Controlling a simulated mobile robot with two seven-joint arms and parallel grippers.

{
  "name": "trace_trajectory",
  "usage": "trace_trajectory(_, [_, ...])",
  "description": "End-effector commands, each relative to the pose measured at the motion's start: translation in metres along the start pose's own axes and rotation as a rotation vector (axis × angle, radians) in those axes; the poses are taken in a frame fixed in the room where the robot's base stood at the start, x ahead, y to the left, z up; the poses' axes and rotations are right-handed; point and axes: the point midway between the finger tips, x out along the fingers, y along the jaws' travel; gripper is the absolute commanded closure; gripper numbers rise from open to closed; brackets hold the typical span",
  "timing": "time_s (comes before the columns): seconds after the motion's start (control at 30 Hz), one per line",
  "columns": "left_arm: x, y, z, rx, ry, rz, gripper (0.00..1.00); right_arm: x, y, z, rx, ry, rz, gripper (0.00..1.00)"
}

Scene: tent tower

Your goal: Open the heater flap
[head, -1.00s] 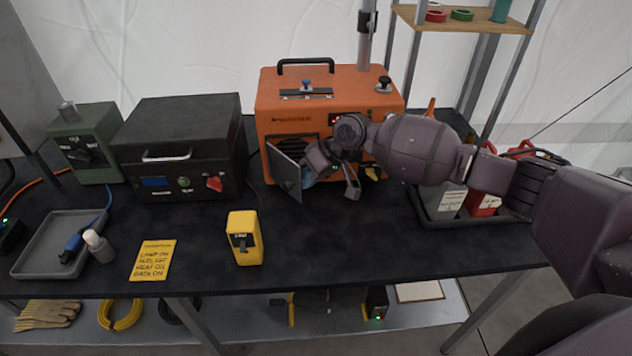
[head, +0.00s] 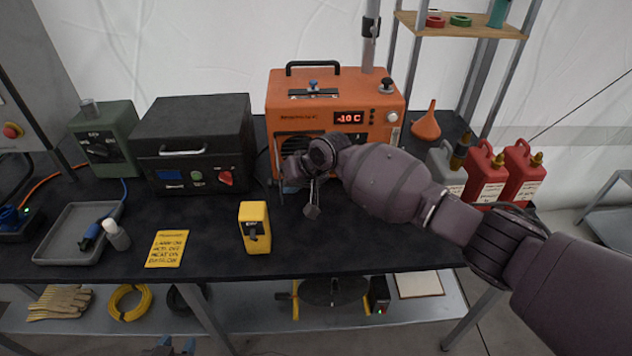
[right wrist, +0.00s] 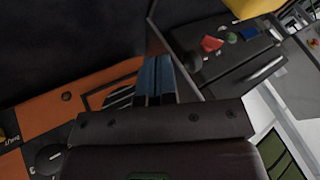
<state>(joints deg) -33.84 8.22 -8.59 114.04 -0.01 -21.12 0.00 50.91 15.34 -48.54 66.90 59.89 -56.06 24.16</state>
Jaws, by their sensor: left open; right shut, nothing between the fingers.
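The orange heater (head: 345,95) stands at the back of the table, its display reading about -10 C. Its grey flap (head: 278,172) stands swung out at the left of the front grille, seen nearly edge-on and partly hidden by my right gripper (head: 291,170). The right gripper is shut and empty, in front of the grille beside the flap. In the right wrist view, its closed blue-grey fingers (right wrist: 153,80) lie near the grille and a thin panel edge; contact is unclear. My left gripper (head: 175,346) is open and empty at the bottom edge, below the table front.
A black box (head: 195,125) with a handle stands left of the heater. A grey tray (head: 70,207) is at left. Red cans (head: 483,172) and an orange funnel (head: 427,125) stand at right.

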Motion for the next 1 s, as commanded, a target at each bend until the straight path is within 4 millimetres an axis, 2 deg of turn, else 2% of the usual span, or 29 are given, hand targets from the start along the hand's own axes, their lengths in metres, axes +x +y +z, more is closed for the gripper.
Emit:
trace_trajectory(0.1, [-0.004,-0.001,0.001,-0.001,-0.006,-0.001,0.57,0.006,-0.012,-0.001,-0.008,-0.005,-0.005,1.0])
trace_trajectory(0.33, [-0.01,-0.001,0.003,-0.003,-0.018,-0.003,0.57,0.012,-0.024,-0.001,-0.013,-0.007,-0.008,1.0])
trace_trajectory(1.0, [-0.006,-0.001,-0.004,-0.002,-0.006,-0.001,0.57,0.015,-0.028,-0.001,-0.013,-0.007,-0.007,1.0])
